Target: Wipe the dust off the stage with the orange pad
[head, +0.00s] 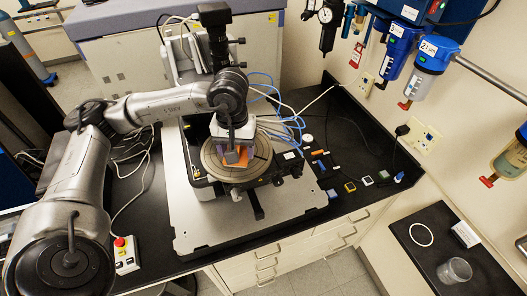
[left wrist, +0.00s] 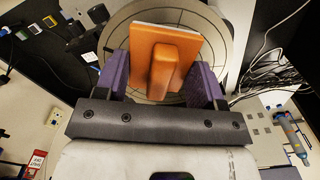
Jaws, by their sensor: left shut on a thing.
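The orange pad (left wrist: 145,38) is a flat square with a raised block-shaped handle (left wrist: 172,70). It lies between the purple-lined fingers of my left gripper (left wrist: 160,82), which is shut on it. In the head view, my left gripper (head: 237,157) points down over the round grey stage (head: 211,160), and an orange edge of the pad (head: 232,174) shows under it. The pad is over the stage; I cannot tell whether it touches the surface. No dust can be made out. My right gripper is not in view.
A red stop button (head: 119,242) on a white box stands at the front left of the bench. Small coloured blocks (head: 350,187) and blue cables (head: 290,125) lie right of and behind the stage. Blue filter units (head: 400,50) hang on the right wall.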

